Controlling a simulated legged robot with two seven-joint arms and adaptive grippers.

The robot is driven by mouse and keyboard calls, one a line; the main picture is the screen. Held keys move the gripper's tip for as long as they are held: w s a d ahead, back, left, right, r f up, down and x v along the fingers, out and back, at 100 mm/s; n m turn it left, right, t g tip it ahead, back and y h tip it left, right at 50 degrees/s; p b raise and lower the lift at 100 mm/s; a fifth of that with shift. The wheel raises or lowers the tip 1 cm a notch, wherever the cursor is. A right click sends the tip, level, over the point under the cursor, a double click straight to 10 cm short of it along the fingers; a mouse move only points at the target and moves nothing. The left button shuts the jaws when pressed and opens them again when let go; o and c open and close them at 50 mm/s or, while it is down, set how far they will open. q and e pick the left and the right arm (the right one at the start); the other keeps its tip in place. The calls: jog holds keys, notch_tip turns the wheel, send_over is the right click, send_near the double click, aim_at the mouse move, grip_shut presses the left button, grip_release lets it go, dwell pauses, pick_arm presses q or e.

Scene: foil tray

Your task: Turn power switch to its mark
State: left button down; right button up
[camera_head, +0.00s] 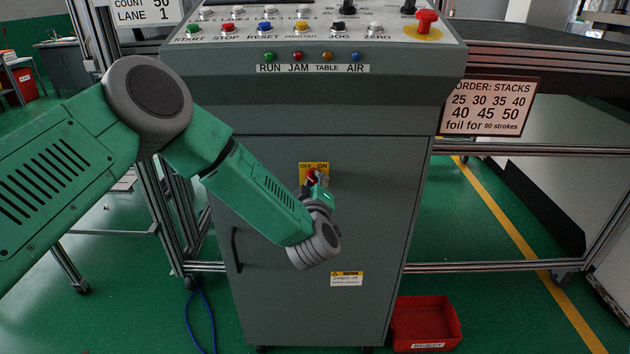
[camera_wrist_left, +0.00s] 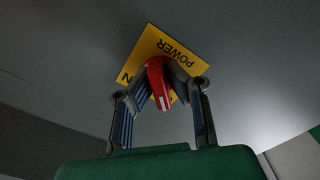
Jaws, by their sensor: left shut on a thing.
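The power switch is a red rotary handle (camera_head: 311,176) on a yellow plate (camera_head: 322,167) on the front of the grey cabinet. The plate reads OFF and ON along its top in the head view. In the left wrist view the red handle (camera_wrist_left: 158,84) stands in front of the yellow plate (camera_wrist_left: 150,50), which reads POWER. My left gripper (camera_head: 316,182) is at the switch, and in the left wrist view its fingers (camera_wrist_left: 160,92) are on both sides of the handle, shut on it. The gripper hides part of the plate, so I cannot tell the mark. My right gripper is not in view.
A control panel with several buttons and a red mushroom button (camera_head: 427,20) tops the cabinet (camera_head: 300,115). A door handle (camera_head: 236,250) is at lower left. A red bin (camera_head: 425,318) stands on the floor at right. A conveyor frame (camera_head: 520,150) is beside the cabinet.

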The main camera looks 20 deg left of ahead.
pick_arm(q)
jog(key=c, duration=1.7)
grip_release()
jog(key=shift+s+d+f, duration=0.1)
jog(key=shift+s+f, duration=0.05)
jog(key=shift+f, duration=0.15)
jog(key=shift+o, duration=0.6)
jog(key=shift+r, duration=0.1)
jog(key=v, duration=1.1)
jog(key=shift+s, duration=0.3)
jog(key=shift+d, duration=0.1)
